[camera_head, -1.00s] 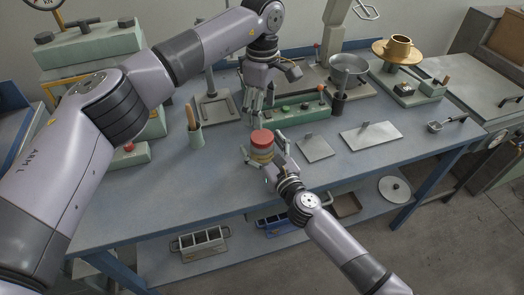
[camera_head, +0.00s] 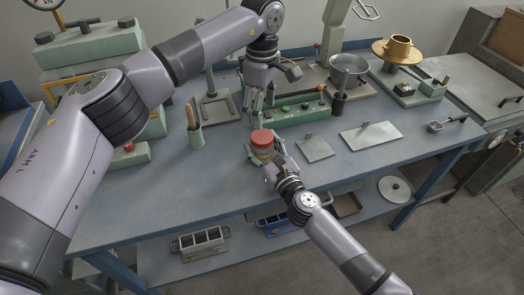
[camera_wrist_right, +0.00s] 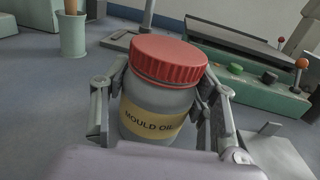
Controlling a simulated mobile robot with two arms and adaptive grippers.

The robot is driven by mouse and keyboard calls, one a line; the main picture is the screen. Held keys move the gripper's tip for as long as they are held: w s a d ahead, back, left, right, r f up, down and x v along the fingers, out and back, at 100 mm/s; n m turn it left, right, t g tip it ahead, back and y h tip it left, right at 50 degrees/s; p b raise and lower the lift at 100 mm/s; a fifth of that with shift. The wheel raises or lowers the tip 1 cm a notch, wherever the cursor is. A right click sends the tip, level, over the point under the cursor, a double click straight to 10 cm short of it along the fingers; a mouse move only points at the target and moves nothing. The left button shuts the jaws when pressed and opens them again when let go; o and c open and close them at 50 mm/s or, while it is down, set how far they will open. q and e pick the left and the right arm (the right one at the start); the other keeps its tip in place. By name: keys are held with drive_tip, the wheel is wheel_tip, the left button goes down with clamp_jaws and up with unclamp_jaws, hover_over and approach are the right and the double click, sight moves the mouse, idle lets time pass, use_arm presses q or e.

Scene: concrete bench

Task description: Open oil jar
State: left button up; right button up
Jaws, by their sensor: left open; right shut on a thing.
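The oil jar (camera_head: 262,149) stands upright on the blue bench, with a red ridged lid (camera_head: 262,137) on top. In the right wrist view the jar (camera_wrist_right: 155,105) is grey with a yellow band reading "MOULD OIL", and its red lid (camera_wrist_right: 168,58) is on. My right gripper (camera_head: 265,156) is shut on the jar's body, one finger on each side, below the lid. My left gripper (camera_head: 255,103) is open and empty, pointing down, above and behind the jar and apart from the lid.
A green control box (camera_head: 296,112) with knobs lies behind the jar. Flat metal plates (camera_head: 315,149) lie to the right. A metal bowl (camera_head: 348,68) stands at the back. The bench front is clear.

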sight(262, 136)
clamp_jaws()
use_arm(q)
drive_tip(key=m, duration=1.3)
drive_tip(key=shift+m, duration=0.3)
drive_tip(key=shift+f, duration=4.05)
